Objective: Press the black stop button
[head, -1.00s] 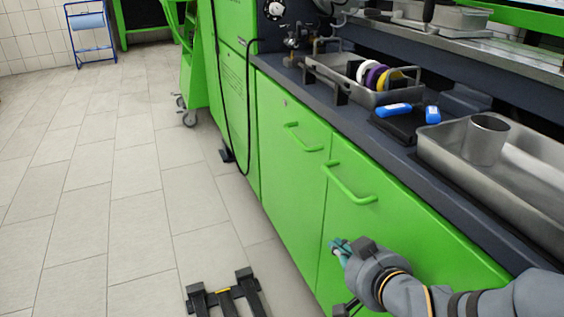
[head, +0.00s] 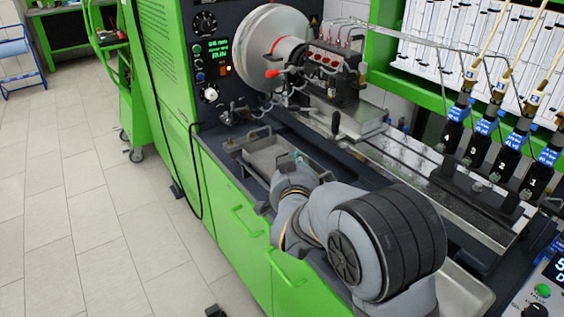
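A dark control panel (head: 214,84) with a green lit display (head: 218,45) stands at the upper left of the bench in the head view. It carries a black knob (head: 205,22), a white dial (head: 209,93), a red-orange switch (head: 223,70) and several small buttons. I cannot tell which control is the black stop button. My gripper (head: 297,157) is over the bench's metal tray, to the right of and below the panel, apart from it. Its teal tip points away from the camera. The wrist hides most of the fingers, so their opening does not show.
The metal tray (head: 260,138) lies below my gripper. A large grey flywheel (head: 262,42) and a pump (head: 330,72) stand behind. A control box (head: 552,283) with a green button (head: 543,291) is at the lower right. Several hanging injectors line the right. A black cable hangs beside the panel.

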